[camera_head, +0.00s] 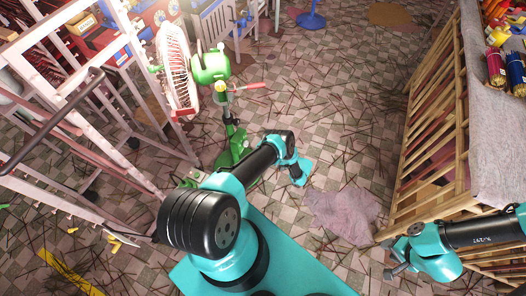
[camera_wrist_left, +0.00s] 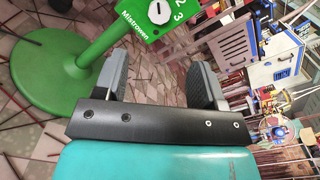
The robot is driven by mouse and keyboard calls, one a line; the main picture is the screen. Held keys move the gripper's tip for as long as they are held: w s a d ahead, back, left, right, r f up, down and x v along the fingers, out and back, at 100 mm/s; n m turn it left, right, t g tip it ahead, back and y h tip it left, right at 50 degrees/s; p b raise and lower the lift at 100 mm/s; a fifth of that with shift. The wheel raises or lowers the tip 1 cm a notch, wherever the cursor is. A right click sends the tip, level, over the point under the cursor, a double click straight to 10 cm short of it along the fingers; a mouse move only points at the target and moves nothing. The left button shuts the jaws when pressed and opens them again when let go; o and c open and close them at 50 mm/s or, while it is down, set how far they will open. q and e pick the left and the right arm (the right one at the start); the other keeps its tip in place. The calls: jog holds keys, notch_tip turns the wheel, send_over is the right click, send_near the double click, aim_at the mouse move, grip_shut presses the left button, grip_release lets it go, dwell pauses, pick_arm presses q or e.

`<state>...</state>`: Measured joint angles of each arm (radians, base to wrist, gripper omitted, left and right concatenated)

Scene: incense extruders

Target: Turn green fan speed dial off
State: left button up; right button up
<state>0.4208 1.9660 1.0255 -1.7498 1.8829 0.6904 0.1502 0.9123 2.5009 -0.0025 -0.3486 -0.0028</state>
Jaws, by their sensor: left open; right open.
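The green fan (camera_head: 211,66) stands at the upper left in the head view, its pale round cage (camera_head: 177,70) facing left. In the left wrist view, its green control panel (camera_wrist_left: 139,25) carries the word Mistrowen and a pale round dial (camera_wrist_left: 159,12) near the top edge. Numerals 2 and 3 show beside the dial; I cannot tell its setting. My left gripper (camera_wrist_left: 162,75) is open and empty, with the panel beyond its fingertips and apart from them. My left fingers are not clear in the head view. My right gripper (camera_head: 393,262) is open and empty at the lower right, far from the fan.
A metal rack (camera_head: 85,75) stands left of the fan. A slatted wooden frame (camera_head: 433,130) with a cloth-covered top (camera_head: 490,140) stands at right. A grey-pink cloth (camera_head: 343,213) lies on the tiled floor. Thin sticks litter the floor; no large object stands in the middle.

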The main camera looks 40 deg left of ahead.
pick_arm(q)
jog(key=v, duration=0.2)
jog(key=shift+d, duration=0.3)
dwell(0.3)
jog(key=s+d+r+n+g+h, duration=0.25)
jog(key=s+d+r+h, duration=0.85)
jog(key=h, duration=0.7)
jog(key=s+d+r+n+t+h, duration=0.1)
jog(key=r+t, duration=0.3)
jog(key=r, duration=0.5)
jog(key=s+d+r+n+t+h, duration=0.2)
jog(key=s+r+n+t, duration=0.2)
jog(key=r, duration=0.5)
jog(key=shift+d+r, duration=0.3)
jog(key=shift+d, duration=0.1)
